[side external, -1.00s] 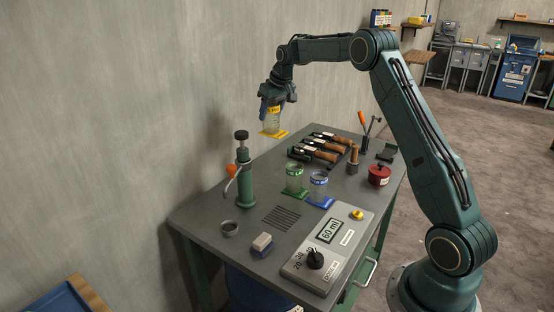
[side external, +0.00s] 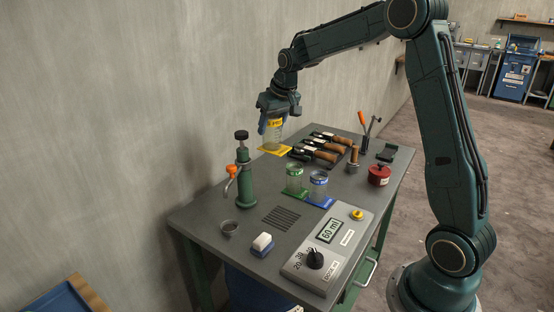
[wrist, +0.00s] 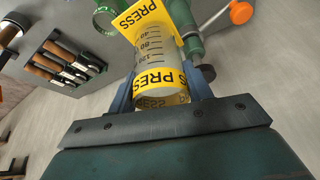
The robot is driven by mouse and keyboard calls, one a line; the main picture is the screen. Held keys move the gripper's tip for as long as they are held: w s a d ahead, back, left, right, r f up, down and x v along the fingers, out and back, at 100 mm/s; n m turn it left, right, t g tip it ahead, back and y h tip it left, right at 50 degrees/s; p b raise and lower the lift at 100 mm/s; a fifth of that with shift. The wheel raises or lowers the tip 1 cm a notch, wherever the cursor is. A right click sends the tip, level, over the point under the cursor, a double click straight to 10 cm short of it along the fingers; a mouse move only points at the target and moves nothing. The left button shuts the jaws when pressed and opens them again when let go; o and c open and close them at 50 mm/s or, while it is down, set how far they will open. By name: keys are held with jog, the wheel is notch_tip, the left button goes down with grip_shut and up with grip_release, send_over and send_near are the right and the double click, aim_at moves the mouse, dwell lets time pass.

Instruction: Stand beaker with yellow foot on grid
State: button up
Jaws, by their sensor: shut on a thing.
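The beaker with the yellow foot (side external: 273,136) is a clear graduated cylinder with a yellow band and a square yellow foot. My gripper (side external: 273,122) is shut on it and holds it upright in the air, above the back part of the bench. The wrist view shows the beaker (wrist: 153,62) between my fingers, with the words PRESS on its band and foot. The grid (side external: 281,218) is a set of dark slots in the bench top, near the front left, with nothing on it.
A control box (side external: 327,250) reads 60 ml. Wooden-handled tools (side external: 318,150) lie in a rack.

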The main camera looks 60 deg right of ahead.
jog(key=s+a, duration=0.4)
jog(key=s, duration=0.1)
jog(key=shift+s+f, duration=0.15)
jog(key=shift+f, duration=0.15)
jog(key=shift+f, duration=0.1)
notch_tip(320, 180, down, 16)
dwell(0.4)
jog(key=shift+f, duration=1.9)
jog(key=shift+f, duration=0.15)
jog(key=o, duration=1.3)
jog(key=shift+r, duration=0.2)
